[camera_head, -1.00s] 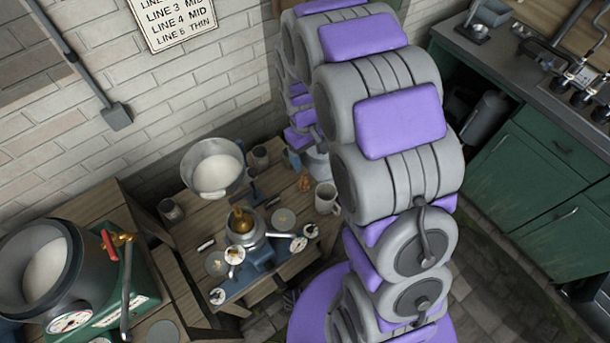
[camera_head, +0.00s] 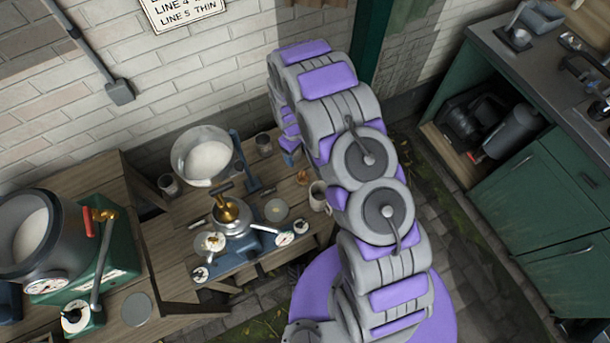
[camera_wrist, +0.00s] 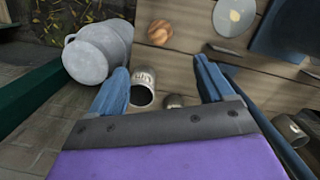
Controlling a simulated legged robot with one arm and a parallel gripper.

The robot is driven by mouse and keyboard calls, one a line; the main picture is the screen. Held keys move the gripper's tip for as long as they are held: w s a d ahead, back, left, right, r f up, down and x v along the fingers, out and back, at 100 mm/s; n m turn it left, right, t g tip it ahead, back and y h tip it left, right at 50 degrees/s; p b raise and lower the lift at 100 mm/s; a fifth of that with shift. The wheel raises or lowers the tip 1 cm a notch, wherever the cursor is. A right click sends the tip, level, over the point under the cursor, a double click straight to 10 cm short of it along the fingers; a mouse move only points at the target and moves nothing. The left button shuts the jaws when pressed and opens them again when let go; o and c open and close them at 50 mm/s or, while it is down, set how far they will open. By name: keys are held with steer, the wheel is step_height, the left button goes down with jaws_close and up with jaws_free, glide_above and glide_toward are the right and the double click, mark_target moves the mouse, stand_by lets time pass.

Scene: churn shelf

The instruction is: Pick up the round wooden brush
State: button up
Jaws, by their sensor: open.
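A round brown object (camera_wrist: 160,32), which looks like the round wooden brush, rests on the wooden table top in the wrist view. In the head view a small brown shape (camera_head: 303,178) shows on the table beside my arm, partly hidden. My gripper (camera_wrist: 163,82) is open, its two blue fingers spread with nothing held between them. The brown object lies beyond the fingertips, near the middle of the gap. In the head view my gripper is mostly hidden behind my arm. I cannot tell its height above the table.
A printed mug (camera_wrist: 143,88) and a small tin (camera_wrist: 174,101) show between the fingers. A grey metal can (camera_wrist: 97,52) stands left by the table edge. In the head view, a pan (camera_head: 203,156) and a brass-topped device (camera_head: 228,212) crowd the table.

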mark_target(302, 173)
steer(key=f, duration=0.3)
steer(key=f+b, duration=0.1)
steer(key=f, duration=0.3)
steer(key=s+f, duration=0.1)
steer(key=f, duration=0.2)
steer(key=shift+d+f, duration=0.25)
steer(key=shift+f, duration=0.05)
steer(key=shift+d+f+b, duration=0.25)
steer(key=shift+f+b, duration=0.05)
steer(key=shift+f, duration=0.5)
steer(key=f, duration=0.4)
steer(key=shift+s+d+b, duration=0.1)
steer(key=shift+s+b, duration=0.15)
steer(key=shift+b, duration=0.15)
steer(key=shift+d, duration=0.1)
steer(key=shift+d, duration=0.1)
steer(key=shift+c, duration=0.4)
steer(key=shift+c, duration=0.8)
steer(key=c, duration=0.9)
